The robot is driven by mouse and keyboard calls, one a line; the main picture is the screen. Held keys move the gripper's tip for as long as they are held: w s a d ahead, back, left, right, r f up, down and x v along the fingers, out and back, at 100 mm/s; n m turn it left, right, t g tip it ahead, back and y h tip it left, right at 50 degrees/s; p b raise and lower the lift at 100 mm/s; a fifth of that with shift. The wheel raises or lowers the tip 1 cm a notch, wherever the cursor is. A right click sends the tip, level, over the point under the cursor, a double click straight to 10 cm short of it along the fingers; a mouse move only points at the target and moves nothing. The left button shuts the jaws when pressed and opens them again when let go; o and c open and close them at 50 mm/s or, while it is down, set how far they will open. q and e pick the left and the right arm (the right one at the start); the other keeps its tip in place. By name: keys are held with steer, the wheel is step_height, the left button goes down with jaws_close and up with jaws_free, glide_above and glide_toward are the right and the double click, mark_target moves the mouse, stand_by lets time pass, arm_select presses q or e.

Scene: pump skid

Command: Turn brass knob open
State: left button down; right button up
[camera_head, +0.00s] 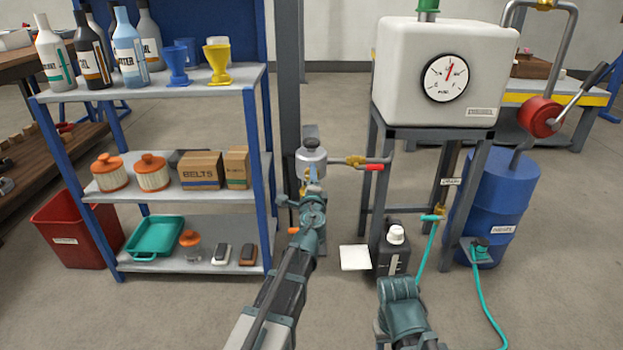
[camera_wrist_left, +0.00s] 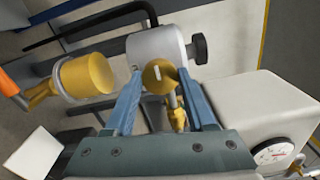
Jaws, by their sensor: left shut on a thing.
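The brass knob (camera_wrist_left: 158,76) shows in the left wrist view as a round disc with a pale mark on its face. It sits between the blue fingers of my left gripper (camera_wrist_left: 158,82), which is shut on it. In the head view my left gripper (camera_head: 314,188) is at the small grey pot (camera_head: 311,161) on the post, and it largely hides the knob there. The pot shows in the left wrist view as a pale cylinder (camera_wrist_left: 157,46) just beyond the knob.
A brass-coloured cup-shaped part (camera_wrist_left: 85,78) is left of the fingers. A pipe with a red-handled valve (camera_head: 374,167) runs right from the pot. The white tank (camera_head: 415,75) with a gauge stands right, above a dark jug (camera_head: 394,258). A shelf rack (camera_head: 195,186) stands left.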

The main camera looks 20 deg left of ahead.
stand_by(0.4)
arm_select(q)
steer(key=shift+c, duration=1.1)
jaws_free()
steer(key=shift+s, duration=0.1)
